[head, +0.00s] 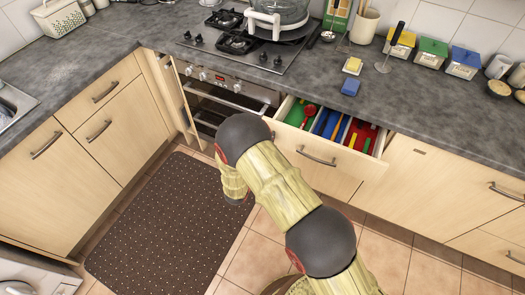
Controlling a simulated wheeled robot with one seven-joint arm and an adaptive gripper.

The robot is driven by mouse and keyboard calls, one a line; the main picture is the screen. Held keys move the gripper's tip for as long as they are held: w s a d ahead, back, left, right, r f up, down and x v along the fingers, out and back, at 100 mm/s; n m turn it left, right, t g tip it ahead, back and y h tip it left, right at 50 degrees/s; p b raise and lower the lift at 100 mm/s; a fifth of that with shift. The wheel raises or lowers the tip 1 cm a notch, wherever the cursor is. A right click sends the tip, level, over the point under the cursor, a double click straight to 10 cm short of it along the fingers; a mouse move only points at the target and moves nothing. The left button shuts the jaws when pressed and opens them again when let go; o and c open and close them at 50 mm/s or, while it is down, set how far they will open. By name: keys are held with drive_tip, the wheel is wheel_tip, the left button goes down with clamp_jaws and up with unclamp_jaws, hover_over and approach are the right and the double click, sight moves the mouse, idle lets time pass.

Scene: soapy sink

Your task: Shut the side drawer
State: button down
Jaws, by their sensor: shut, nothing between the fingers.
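The open drawer (345,182) is in the head view, right of the oven and under the worktop. It is pulled out, with a pale wood front and a dark bar handle (316,157). Inside are a green section (293,112), a blue section (330,124) and a red section (360,134), with utensils in them. My arm crosses in front of the drawer's left side and hides part of it. The arm bends down left of the drawer front. My gripper does not show; the far end of the arm is hidden.
The oven (232,97) is left of the drawer, below the hob (245,42). Narrow cabinet fronts (176,95) stand at the corner. A dark dotted mat (165,225) covers the floor at left. Tiled floor (415,265) is clear at right. A blue sponge (350,87) lies on the worktop.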

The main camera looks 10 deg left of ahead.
sight(287, 115)
drive_tip(key=b+x, duration=0.3)
drive_tip(key=x, duration=1.4)
drive_tip(key=shift+w+f, duration=0.1)
drive_tip(key=shift+f, duration=0.05)
drive_tip(key=shift+w+d, duration=0.25)
drive_tip(key=shift+w, duration=0.4)
drive_tip(key=shift+r, duration=0.25)
